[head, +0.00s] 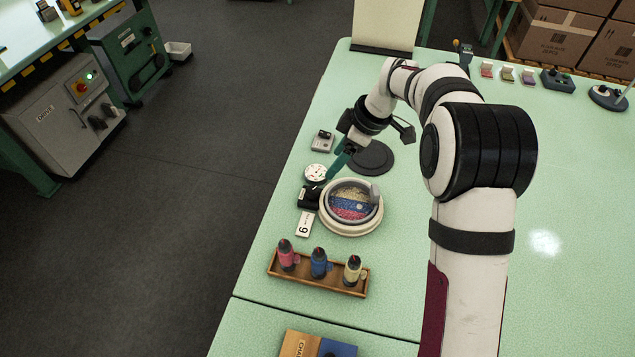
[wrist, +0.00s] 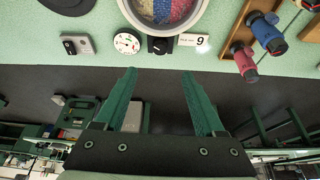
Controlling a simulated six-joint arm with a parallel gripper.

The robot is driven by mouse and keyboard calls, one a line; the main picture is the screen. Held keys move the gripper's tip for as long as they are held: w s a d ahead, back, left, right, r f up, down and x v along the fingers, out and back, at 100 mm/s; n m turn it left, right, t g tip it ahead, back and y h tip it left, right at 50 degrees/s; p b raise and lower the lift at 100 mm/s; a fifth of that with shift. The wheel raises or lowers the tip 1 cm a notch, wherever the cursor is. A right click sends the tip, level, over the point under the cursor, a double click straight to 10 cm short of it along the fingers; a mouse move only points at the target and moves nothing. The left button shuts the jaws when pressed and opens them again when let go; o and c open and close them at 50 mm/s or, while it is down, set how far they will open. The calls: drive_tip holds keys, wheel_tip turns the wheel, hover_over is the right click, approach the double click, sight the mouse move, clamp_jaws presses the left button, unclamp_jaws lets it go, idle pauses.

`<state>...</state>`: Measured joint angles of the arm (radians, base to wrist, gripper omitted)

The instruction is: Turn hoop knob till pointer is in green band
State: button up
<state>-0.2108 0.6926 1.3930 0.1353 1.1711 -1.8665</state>
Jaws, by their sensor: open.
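The round hoop (head: 378,216) holds cloth with yellow, blue and pink bands; its edge also shows in the wrist view (wrist: 202,14). A black knob block (head: 309,197) sits at the hoop's left side and shows in the wrist view (wrist: 158,46) between the dial and a number card. The white round dial (head: 316,173) also shows in the wrist view (wrist: 127,42); its pointer and any green band are too small to read. My gripper (head: 331,177) has green fingers spread apart and empty. In the wrist view its fingertips (wrist: 159,73) point toward the knob, apart from it.
A white number card (head: 304,223) lies beside the knob. A grey box (head: 322,141) and a dark round disc (head: 371,158) are behind the dial. The table's left edge is close by.

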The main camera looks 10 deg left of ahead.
sight(313, 190)
drive_tip(key=x, duration=1.3)
drive_tip(key=shift+f, duration=0.3)
drive_tip(key=shift+c, duration=0.2)
clamp_jaws()
